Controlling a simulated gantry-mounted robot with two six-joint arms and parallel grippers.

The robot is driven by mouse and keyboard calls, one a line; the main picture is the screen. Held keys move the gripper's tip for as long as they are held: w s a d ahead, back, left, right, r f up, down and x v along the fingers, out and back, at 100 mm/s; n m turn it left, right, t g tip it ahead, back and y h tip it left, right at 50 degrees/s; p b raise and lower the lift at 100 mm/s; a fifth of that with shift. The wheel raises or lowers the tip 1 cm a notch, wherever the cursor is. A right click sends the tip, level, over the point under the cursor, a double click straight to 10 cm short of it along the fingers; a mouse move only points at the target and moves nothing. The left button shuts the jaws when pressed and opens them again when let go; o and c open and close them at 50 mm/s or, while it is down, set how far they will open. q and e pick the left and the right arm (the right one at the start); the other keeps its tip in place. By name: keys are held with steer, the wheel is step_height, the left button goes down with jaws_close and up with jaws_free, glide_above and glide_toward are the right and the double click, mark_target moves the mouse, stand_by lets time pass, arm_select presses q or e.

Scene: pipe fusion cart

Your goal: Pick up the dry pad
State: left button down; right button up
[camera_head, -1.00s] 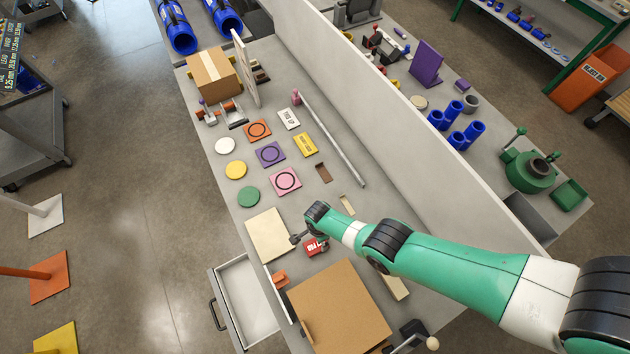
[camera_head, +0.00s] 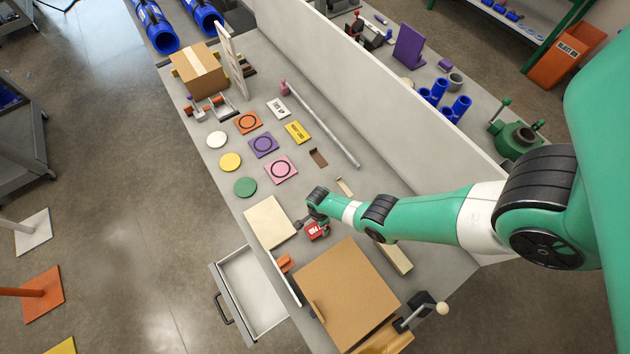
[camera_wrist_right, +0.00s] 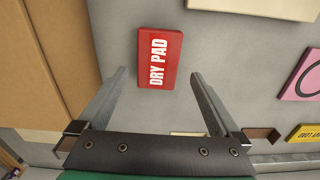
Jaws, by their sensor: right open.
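The dry pad is a small red block with white "DRY PAD" lettering. It lies flat on the grey worktop in the right wrist view (camera_wrist_right: 160,59), and in the head view (camera_head: 316,232) it shows just below my right gripper. My right gripper (camera_wrist_right: 158,82) is open and empty. In the wrist view its two fingers point towards the pad, which lies just beyond the fingertips and between their lines. In the head view my right gripper (camera_head: 303,223) is small and partly hides the pad. My left gripper is not in view.
A brown board (camera_head: 345,290) lies close on the near side of the pad, and a cream panel (camera_head: 269,222) lies to its left. An open drawer (camera_head: 252,290) juts out from the cart. Coloured ring plates, including a pink one (camera_head: 281,169), lie farther back. A tall white partition (camera_head: 380,100) runs along the right.

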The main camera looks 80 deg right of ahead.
mark_target(318, 228)
steer(key=f+b, duration=0.5)
steer(key=shift+a+f, duration=0.2)
steer(key=shift+a, duration=0.2)
steer(key=shift+r, duration=0.15)
steer(key=shift+w, duration=0.1)
steer(key=shift+c, duration=0.3)
steer(key=c, duration=1.2)
